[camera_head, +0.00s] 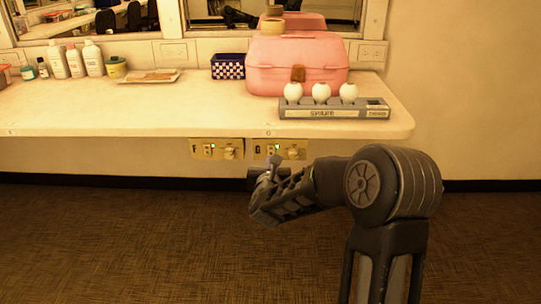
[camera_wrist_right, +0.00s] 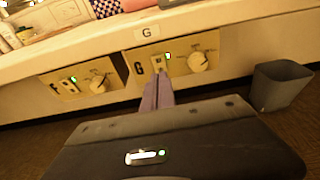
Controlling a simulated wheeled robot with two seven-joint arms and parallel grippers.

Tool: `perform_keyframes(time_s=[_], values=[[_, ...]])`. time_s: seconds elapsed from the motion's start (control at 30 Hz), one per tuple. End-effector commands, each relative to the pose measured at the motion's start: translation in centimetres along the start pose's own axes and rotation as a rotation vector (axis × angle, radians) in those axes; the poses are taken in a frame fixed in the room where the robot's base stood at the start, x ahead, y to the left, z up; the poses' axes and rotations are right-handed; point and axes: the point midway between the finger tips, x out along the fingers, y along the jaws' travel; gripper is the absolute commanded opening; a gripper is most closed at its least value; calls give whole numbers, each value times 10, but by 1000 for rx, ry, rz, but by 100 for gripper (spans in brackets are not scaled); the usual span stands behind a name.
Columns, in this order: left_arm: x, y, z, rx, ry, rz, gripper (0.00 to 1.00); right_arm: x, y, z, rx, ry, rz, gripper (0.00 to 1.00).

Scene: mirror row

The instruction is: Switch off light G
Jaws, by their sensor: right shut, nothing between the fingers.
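The brass plate marked G (camera_head: 293,155) is on the counter's front face below a small G tag. It also shows in the wrist view (camera_wrist_right: 179,69), with a rocker switch (camera_wrist_right: 158,61), a small lit green lamp (camera_wrist_right: 168,56) and a round knob (camera_wrist_right: 199,62). My right gripper (camera_head: 269,174) is below and in front of this plate, shut and empty. In the wrist view its closed fingers (camera_wrist_right: 160,74) point up at the lower part of the switch and overlap it; I cannot tell whether they touch. My left gripper is not in view.
A similar plate marked F (camera_head: 217,150) with a lit green lamp sits to the left. On the counter (camera_head: 200,115) stand a pink case (camera_head: 297,65), a grey rack with white bulbs (camera_head: 334,112), a checkered box (camera_head: 228,66) and bottles. A grey bin (camera_wrist_right: 281,86) stands at right in the wrist view.

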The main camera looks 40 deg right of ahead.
Motion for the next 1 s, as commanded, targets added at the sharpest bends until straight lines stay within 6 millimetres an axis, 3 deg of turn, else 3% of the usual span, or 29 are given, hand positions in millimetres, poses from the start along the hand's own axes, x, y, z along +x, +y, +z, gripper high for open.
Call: perform_keyframes(time_s=[0.1, 0.3, 0.67, 0.83, 1.0], values=[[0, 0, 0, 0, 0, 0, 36, 19, 0, 6, 0, -1, -1, 0], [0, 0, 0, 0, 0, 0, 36, 35, 0, 12, -1, 0, -1, 0], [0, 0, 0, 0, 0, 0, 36, 37, 0, 13, 0, 0, 0, 0], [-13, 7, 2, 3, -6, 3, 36, 42, -1, 22, 1, 53, -4, 0], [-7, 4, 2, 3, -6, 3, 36, 42, -1, 15, -2, 50, -3, 0]])
